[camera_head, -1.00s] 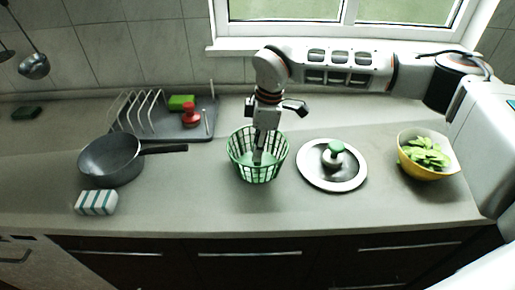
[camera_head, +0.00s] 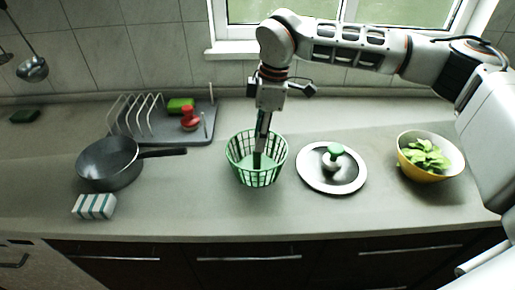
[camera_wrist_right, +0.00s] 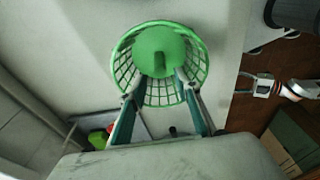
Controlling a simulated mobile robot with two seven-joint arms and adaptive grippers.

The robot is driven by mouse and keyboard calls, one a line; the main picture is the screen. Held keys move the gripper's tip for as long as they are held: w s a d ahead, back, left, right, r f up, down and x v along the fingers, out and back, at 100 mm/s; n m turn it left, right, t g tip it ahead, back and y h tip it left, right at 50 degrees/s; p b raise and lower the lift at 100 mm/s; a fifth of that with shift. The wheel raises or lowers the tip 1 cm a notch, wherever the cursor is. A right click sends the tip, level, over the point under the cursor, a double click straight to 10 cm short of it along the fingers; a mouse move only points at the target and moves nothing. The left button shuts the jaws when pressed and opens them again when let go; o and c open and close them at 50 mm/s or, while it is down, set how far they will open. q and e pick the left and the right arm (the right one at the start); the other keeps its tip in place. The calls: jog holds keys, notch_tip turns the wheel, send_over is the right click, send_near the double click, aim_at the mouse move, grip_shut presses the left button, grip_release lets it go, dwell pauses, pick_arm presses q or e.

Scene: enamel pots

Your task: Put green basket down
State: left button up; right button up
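The green basket (camera_head: 256,176) stands upright on the grey counter, between the dark pan and the round lid. Inside it is a solid green disc with a small upright handle, clear in the right wrist view (camera_wrist_right: 160,62). My right gripper (camera_head: 258,158) points down into the basket from above. In the right wrist view its two fingers (camera_wrist_right: 160,78) are spread apart, with the handle beyond the gap between their tips and nothing held between them. The right wrist view also shows the basket's lattice wall (camera_wrist_right: 126,72). My left gripper is not in view.
A dark pan (camera_head: 108,165) and a striped sponge (camera_head: 94,206) lie to the left. A dish rack (camera_head: 150,115) stands behind. A round lid (camera_head: 310,181) with a green knob and a yellow bowl (camera_head: 420,172) of green leaves are to the right. Counter in front is clear.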

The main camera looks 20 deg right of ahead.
jog(key=r, duration=0.6)
jog(key=shift+s+d, duration=0.1)
jog(key=shift+d, duration=0.3)
jog(key=shift+s+f, duration=0.1)
jog(key=shift+f, duration=0.05)
